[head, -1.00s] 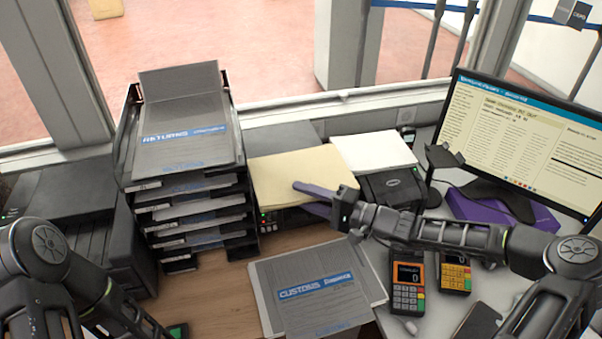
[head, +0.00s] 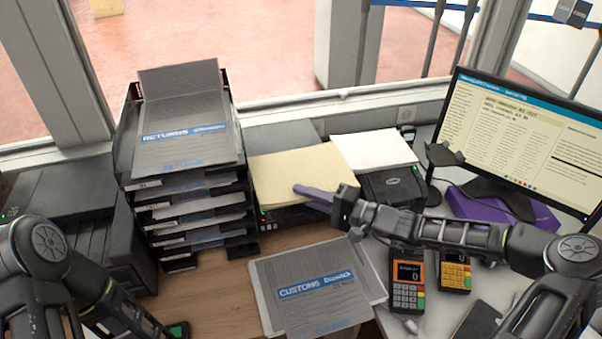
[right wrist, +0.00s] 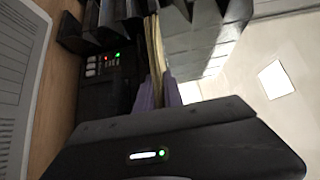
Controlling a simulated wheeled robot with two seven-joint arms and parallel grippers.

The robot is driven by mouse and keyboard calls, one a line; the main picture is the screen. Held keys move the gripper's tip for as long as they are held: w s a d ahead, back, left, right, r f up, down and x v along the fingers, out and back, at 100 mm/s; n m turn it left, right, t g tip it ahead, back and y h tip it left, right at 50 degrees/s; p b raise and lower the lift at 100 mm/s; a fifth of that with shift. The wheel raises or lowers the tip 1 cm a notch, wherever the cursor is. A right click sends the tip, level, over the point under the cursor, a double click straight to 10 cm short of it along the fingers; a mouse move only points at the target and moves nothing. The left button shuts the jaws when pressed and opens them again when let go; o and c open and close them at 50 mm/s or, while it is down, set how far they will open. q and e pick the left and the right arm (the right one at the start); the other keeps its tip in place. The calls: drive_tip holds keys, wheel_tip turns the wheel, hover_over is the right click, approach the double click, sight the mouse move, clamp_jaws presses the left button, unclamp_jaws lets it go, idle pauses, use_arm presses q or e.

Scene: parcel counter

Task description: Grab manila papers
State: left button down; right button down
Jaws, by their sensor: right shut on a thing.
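The manila papers (head: 298,172) lie as a flat cream stack on a dark device behind the counter's middle. My right gripper (head: 312,195) reaches in from the right, its purple fingers at the front right edge of the stack. In the right wrist view the manila papers (right wrist: 154,50) show edge-on between the two purple fingers (right wrist: 159,92), which are shut on them. The stack still appears to rest on the device. My left arm shows at the lower left of the head view, but its gripper is out of view.
A dark tray tower (head: 250,215) with a returns folder stands left of the manila papers. White paper (head: 372,150) lies to their right. A customs folder (head: 318,300), card terminals (head: 407,280) and a monitor (head: 525,140) stand around my right arm.

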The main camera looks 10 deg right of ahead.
drive_tip(key=shift+r, duration=0.15)
idle(0.6)
wheel_tip(320, 180, up, 28)
drive_tip(key=shift+b, duration=0.3)
idle(0.8)
